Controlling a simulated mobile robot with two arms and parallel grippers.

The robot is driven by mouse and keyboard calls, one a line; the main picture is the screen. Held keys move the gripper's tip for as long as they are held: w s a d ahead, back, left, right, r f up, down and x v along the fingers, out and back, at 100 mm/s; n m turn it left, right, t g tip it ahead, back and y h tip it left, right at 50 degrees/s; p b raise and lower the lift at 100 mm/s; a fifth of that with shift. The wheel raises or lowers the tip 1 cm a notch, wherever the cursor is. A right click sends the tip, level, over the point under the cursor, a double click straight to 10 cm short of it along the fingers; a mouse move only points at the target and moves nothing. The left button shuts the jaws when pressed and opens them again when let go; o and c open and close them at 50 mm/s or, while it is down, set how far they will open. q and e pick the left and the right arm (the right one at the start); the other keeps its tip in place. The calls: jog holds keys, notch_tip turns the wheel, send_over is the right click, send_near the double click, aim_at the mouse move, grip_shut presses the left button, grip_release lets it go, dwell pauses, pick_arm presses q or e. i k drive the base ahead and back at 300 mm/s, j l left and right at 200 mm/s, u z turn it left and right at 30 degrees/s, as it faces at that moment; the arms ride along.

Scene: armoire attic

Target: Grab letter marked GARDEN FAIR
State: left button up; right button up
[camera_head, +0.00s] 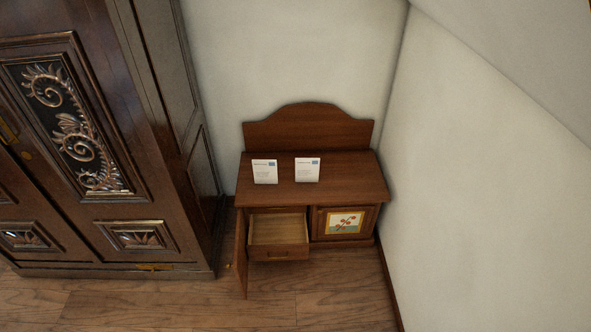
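Two white letters stand upright on top of a small brown wooden cabinet (345,187). The left letter (265,172) and the right letter (307,170) each have a dark heading line and a small blue mark at the upper right. The print is too small to read, so I cannot tell which one is marked GARDEN FAIR. Neither of my grippers shows in the head view.
The cabinet's left door (240,255) stands open, with a drawer (279,252) pulled out beside it. The right door (344,223) is shut. A large carved armoire (160,130) stands at left. Walls enclose the back and right. Wooden floor (330,305) in front is clear.

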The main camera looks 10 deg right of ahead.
aim_at(308, 170)
jog(key=u, duration=0.45)
jog(key=i+u, duration=0.15)
jog(key=u, duration=0.3)
jog(key=l+u, duration=0.1)
jog(key=u, duration=0.35)
jog(key=i+l+u, duration=0.1)
jog(key=u, duration=0.4)
jog(key=i+l+u, duration=0.1)
jog(key=l+u, duration=0.15)
jog(key=u, duration=0.2)
jog(key=l+u, duration=0.4)
jog(key=l+z, duration=0.3)
jog(key=i+l+z, duration=0.15)
jog(key=l+z, duration=0.2)
